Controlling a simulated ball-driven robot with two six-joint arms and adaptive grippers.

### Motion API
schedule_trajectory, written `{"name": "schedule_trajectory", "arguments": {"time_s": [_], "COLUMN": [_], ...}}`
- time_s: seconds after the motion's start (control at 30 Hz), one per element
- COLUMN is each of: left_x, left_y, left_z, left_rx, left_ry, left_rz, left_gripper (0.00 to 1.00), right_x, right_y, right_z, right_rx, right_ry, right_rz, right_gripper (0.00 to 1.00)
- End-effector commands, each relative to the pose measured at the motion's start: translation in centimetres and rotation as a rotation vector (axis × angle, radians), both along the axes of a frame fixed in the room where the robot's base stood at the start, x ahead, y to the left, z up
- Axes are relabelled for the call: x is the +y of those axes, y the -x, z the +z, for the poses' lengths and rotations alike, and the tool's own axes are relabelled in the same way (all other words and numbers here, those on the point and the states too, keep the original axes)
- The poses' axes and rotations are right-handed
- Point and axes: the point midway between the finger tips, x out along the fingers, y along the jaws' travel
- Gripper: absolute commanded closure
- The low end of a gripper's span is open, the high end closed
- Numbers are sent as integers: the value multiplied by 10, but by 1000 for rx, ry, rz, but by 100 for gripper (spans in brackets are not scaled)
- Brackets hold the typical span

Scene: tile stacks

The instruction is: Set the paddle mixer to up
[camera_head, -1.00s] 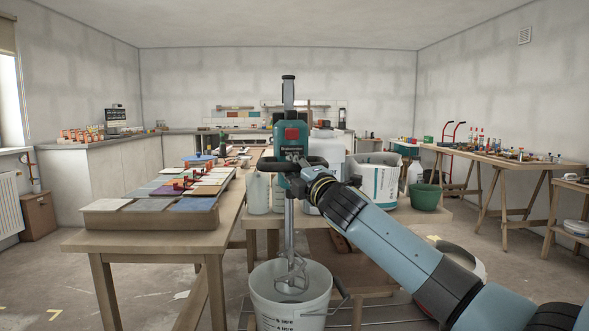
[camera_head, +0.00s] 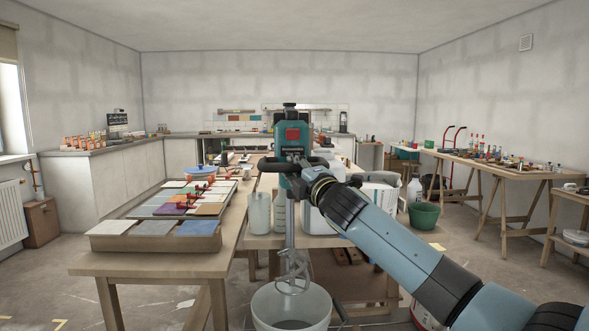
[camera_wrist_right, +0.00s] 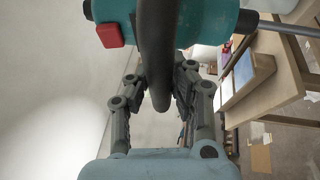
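The paddle mixer (camera_head: 291,140) is teal with a red switch and a black handle loop, upright in the head view. Its shaft runs down to a wire paddle (camera_head: 293,270), whose lower end overlaps the mouth of a white bucket (camera_head: 290,312) cut by the bottom edge. My right gripper (camera_head: 314,180) is at the right side of the black handle. In the right wrist view, its fingers (camera_wrist_right: 160,92) close on both sides of the handle bar (camera_wrist_right: 158,50). My left gripper is not in view.
A wooden table (camera_head: 150,265) with tile samples stands left of the mixer. A low bench behind holds white containers (camera_head: 259,212) and a green bucket (camera_head: 424,215). A trestle table (camera_head: 500,168) stands at the right.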

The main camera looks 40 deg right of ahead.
Motion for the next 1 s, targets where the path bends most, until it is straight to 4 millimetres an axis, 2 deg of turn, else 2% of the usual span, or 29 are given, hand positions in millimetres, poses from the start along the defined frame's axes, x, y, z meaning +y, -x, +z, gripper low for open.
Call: {"name": "schedule_trajectory", "arguments": {"time_s": [0.03, 0.2, 0.47, 0.57, 0.67, 1.0], "left_x": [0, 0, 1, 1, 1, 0], "left_y": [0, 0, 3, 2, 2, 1], "left_z": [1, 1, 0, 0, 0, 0], "left_rx": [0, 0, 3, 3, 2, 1], "left_ry": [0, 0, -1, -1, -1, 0], "left_rz": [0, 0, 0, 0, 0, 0], "left_gripper": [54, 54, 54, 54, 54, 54], "right_x": [1, 0, 0, 1, 4, 15], "right_y": [-1, -1, 0, 7, 23, 94], "right_z": [9, 7, 4, 2, -2, -14], "right_rx": [-15, -12, -7, -7, -3, -5], "right_ry": [3, 2, 2, 2, 5, 4], "right_rz": [3, 3, 1, 2, 2, 3], "right_gripper": [76, 54, 54, 54, 54, 54]}}
